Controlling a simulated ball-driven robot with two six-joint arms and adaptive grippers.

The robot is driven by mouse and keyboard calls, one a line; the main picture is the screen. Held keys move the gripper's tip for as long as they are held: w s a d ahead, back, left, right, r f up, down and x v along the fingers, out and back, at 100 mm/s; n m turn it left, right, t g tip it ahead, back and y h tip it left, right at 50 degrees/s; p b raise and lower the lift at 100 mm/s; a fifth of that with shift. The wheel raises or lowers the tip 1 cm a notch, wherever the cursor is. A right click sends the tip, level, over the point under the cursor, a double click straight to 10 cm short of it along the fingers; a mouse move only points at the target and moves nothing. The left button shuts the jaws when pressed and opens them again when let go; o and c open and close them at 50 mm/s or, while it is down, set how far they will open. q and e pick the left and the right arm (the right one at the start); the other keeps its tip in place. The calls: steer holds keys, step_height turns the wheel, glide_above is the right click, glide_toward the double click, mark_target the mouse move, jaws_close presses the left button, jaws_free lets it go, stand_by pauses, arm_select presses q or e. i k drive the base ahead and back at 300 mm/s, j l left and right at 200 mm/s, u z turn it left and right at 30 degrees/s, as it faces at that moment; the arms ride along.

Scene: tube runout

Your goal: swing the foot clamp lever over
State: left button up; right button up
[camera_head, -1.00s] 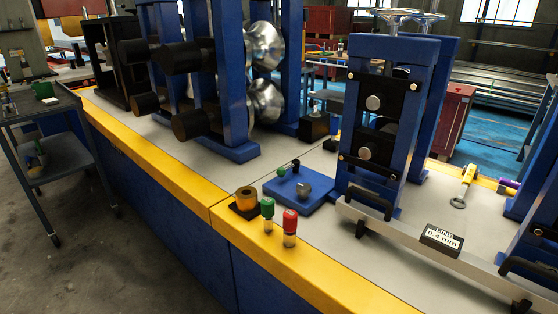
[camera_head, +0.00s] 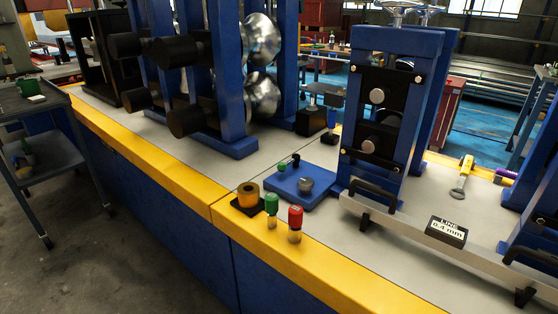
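A blue foot plate (camera_head: 318,197) lies on the grey bench top beside the right-hand blue stand (camera_head: 432,105). A small dark lever-like part with a green knob (camera_head: 282,167) and a black end (camera_head: 295,159) stands at its back left. A grey round piece (camera_head: 305,185) sits on the plate's middle. I cannot tell for sure which part is the foot clamp lever. A yellow-handled tool (camera_head: 465,170) with a ring end lies at the right. Neither of my grippers is in view.
A yellow-brown roll (camera_head: 248,194), a green-capped bottle (camera_head: 271,206) and a red-capped bottle (camera_head: 295,220) stand near the yellow bench edge (camera_head: 165,165). A long bar with black handles and a "LINE 0.4 mm" label (camera_head: 446,231) crosses the right. A cart (camera_head: 40,160) stands at left.

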mark_target(281, 166)
steer(key=k+l+u, duration=0.15)
steer(key=u, duration=0.2)
steer(key=k+l+u, duration=0.15)
steer(key=u, duration=0.25)
steer(key=k+l+u, duration=0.1)
steer(key=u, duration=0.25)
steer(key=k, duration=0.1)
